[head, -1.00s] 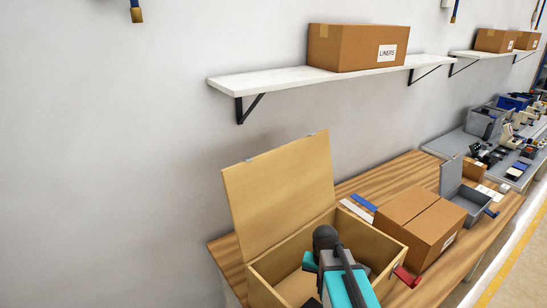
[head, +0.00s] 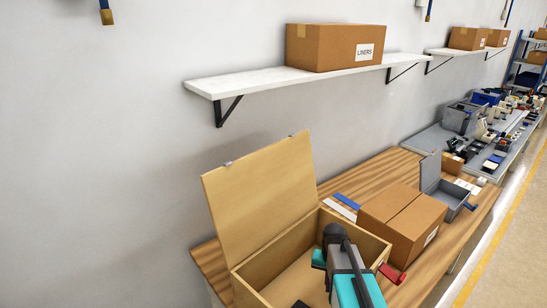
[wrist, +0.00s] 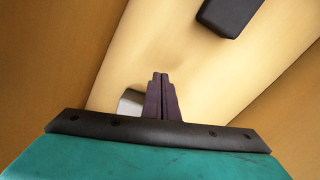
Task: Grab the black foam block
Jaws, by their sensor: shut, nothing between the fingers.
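The black foam block (wrist: 228,14) lies on the floor of the open wooden box (head: 256,284), at the top of the wrist view and cut off by its edge. A small dark patch (head: 300,304) inside the box at the bottom edge of the head view may be the same block. My gripper (wrist: 160,78) is shut and empty, pointing into the box. The block is apart from the fingertips, beyond them and to the right in the wrist view. In the head view my arm hides the fingers. A pale grey object (wrist: 131,102) shows partly behind the fingers.
The box's raised lid (head: 262,185) stands at the back left. A closed cardboard box (head: 400,222) is close on the right, with a red object (head: 392,274) in front. A grey bin (head: 452,198) stands farther right. A shelf (head: 250,84) hangs above.

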